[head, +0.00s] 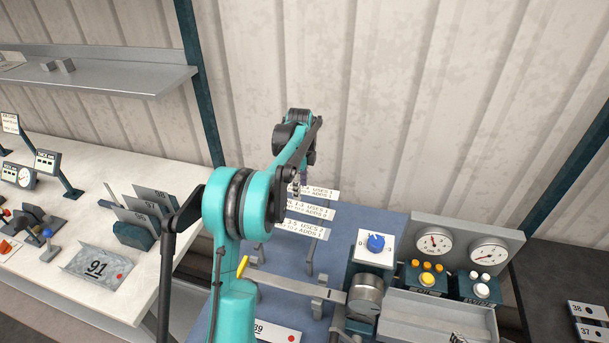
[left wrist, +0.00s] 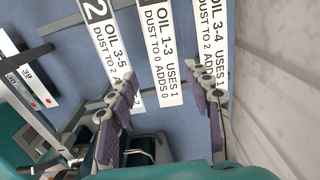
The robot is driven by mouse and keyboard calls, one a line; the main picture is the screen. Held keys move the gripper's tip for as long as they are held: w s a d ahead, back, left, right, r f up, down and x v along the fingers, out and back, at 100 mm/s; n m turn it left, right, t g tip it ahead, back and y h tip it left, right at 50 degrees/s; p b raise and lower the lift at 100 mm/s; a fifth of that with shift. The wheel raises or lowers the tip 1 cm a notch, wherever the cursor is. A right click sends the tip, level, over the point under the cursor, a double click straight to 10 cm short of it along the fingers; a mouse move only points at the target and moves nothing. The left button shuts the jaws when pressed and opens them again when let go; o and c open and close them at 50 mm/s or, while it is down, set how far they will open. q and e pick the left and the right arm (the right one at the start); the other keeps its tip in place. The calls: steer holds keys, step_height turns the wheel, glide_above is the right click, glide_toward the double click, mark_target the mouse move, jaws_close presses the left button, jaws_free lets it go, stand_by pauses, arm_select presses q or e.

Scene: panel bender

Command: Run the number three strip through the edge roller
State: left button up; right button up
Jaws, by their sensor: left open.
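Three white printed strips lie on the blue bench in the head view: far strip (head: 320,192), middle strip (head: 318,213) and near strip (head: 310,231). In the left wrist view the strips read "OIL 3-5" (left wrist: 104,38), with a large 2 at its end, "OIL 1-3" (left wrist: 160,42) and "OIL 3-4" (left wrist: 211,38). The end numbers of the other two are out of view, so I cannot tell which is number three. My left gripper (left wrist: 168,104) is open and empty above the strips. A machine with a blue knob (head: 376,243) and metal drum (head: 366,292) stands at right; it appears to be the roller.
A long grey bar (head: 292,283) runs toward the drum. Two gauges (head: 434,243) and lit buttons (head: 427,279) stand right of it. A white bench (head: 142,300) with plates and levers is at left. A corrugated wall (head: 420,110) closes the back.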

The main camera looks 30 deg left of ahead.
mark_target(300, 206)
arm_select(q)
steer(key=shift+w+a+f, duration=0.35)
steer(key=shift+a+f, duration=0.05)
steer(key=shift+f, duration=0.15)
steer(key=shift+f+b, duration=0.35)
step_height(300, 206, down, 10)
steer(key=b, duration=0.6)
steer(key=shift+s, duration=0.1)
steer(key=shift+r, duration=0.1)
steer(key=c, duration=0.8)
steer(key=shift+r+p, duration=2.3)
steer(key=shift+r, duration=1.55)
steer(key=shift+c, duration=0.3)
